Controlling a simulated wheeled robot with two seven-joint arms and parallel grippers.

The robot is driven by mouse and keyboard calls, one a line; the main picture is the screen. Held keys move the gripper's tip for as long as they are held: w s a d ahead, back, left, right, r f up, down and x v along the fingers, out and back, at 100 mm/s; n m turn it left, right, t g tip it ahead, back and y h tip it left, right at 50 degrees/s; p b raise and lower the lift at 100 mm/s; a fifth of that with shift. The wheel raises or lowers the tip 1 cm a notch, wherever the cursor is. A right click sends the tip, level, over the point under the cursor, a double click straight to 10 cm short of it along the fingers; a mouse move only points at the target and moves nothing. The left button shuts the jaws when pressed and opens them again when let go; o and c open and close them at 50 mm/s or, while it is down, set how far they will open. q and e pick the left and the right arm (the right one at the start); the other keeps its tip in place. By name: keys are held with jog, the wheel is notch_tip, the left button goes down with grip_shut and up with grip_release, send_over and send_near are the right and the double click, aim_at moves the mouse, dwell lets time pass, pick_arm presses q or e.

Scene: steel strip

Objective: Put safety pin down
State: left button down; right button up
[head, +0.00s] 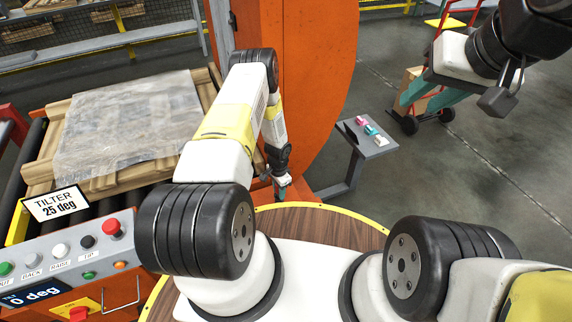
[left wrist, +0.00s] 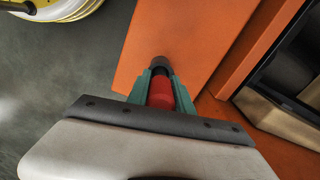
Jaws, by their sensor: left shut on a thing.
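My left gripper (head: 281,186) hangs low beside the orange machine, just beyond the edge of the round wooden top. In the left wrist view its two green fingers (left wrist: 160,92) are shut on the safety pin, a red cylinder (left wrist: 160,94) with a dark end. The pin is held clear of the floor as far as I can see; in the head view it is too small and covered to make out. My right gripper (head: 428,95) is at the upper right with its teal fingers spread apart, and nothing shows between them.
A tilter with a plastic-wrapped pallet (head: 130,125) and a button panel (head: 75,265) are at left. A hand truck (head: 410,122) stands behind my right gripper. Open floor lies at right.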

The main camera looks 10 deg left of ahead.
pick_arm(q)
jog(key=shift+s+f, duration=0.1)
jog(key=shift+f, duration=0.45)
jog(key=shift+f, duration=0.1)
jog(key=shift+a, duration=0.1)
dwell(0.3)
jog(key=c, duration=1)
grip_release()
jog(key=shift+f, duration=0.1)
jog(key=shift+c, duration=0.2)
jog(key=shift+s+d, duration=0.1)
jog(key=shift+d, duration=0.3)
jog(key=r, duration=0.6)
jog(key=a+r, duration=0.1)
jog(key=r, duration=0.1)
jog(key=shift+w+r, duration=0.4)
jog(key=shift+r, duration=0.1)
